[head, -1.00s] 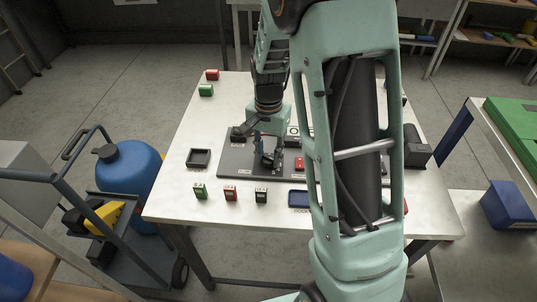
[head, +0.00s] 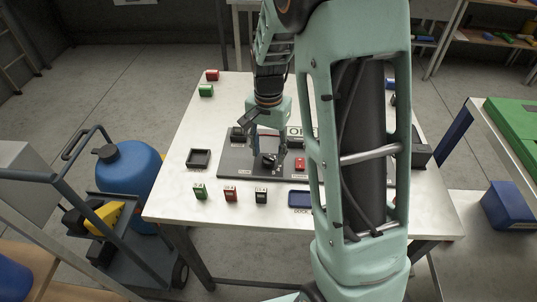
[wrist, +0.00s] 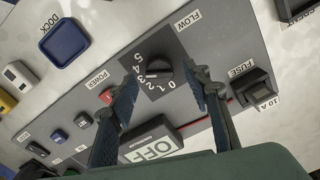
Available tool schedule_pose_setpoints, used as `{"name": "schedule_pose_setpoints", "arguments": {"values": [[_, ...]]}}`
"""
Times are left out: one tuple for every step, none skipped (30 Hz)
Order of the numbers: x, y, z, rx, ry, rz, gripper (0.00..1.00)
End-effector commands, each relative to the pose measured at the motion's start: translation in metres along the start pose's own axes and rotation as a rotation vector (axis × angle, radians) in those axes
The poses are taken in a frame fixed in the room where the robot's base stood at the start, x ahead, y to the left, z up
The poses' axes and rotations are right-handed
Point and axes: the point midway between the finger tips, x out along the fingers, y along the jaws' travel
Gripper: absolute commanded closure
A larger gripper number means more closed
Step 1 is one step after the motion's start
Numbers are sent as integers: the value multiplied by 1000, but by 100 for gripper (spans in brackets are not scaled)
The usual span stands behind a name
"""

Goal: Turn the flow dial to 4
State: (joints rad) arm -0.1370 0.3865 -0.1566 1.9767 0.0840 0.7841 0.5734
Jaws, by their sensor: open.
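The flow dial (wrist: 158,70) is a round black knob on a grey panel (wrist: 205,45), with the numbers 0 to 5 in an arc and the label FLOW (wrist: 187,22) beside it. A pale mark shows on the knob, but I cannot tell exactly which number it points to. My gripper (wrist: 163,84) is open, with one finger on each side of the dial in the wrist view. I see no clear contact, and the height gap is unclear. In the head view my gripper (head: 269,154) is over the dial (head: 268,161), which is partly covered.
An OFF sign (wrist: 151,149), a red power switch (wrist: 107,96) and a fuse holder (wrist: 252,91) are close to the dial. A blue dock tray (wrist: 64,41) lies off the panel. Several small blocks stand along the table's front (head: 175,207); a black tray (head: 198,158) is at left.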

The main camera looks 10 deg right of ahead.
Motion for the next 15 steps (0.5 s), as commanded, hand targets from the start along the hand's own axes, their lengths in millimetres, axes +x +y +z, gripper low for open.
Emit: {"name": "schedule_pose_setpoints", "arguments": {"values": [[-11,-1,-1,-1,4,-3,56],[-18,-1,-1,-1,5,-5,56],[-27,-1,-1,-1,5,-5,56],[-34,-1,-1,-1,5,-4,56],[-41,-1,-1,-2,6,-5,56],[-49,-1,-1,-1,5,-3,56],[-56,-1,-1,-1,5,-4,56],[-62,-1,-1,-1,5,-4,56],[-69,-1,-1,0,4,-3,56],[-74,-1,-1,0,4,-3,56],[-79,0,-1,0,4,-3,56],[-84,-1,-1,0,4,-3,56],[-88,-1,-1,0,3,-3,56],[-90,0,0,0,2,-1,56],[-94,0,0,0,2,-1,56]]}}
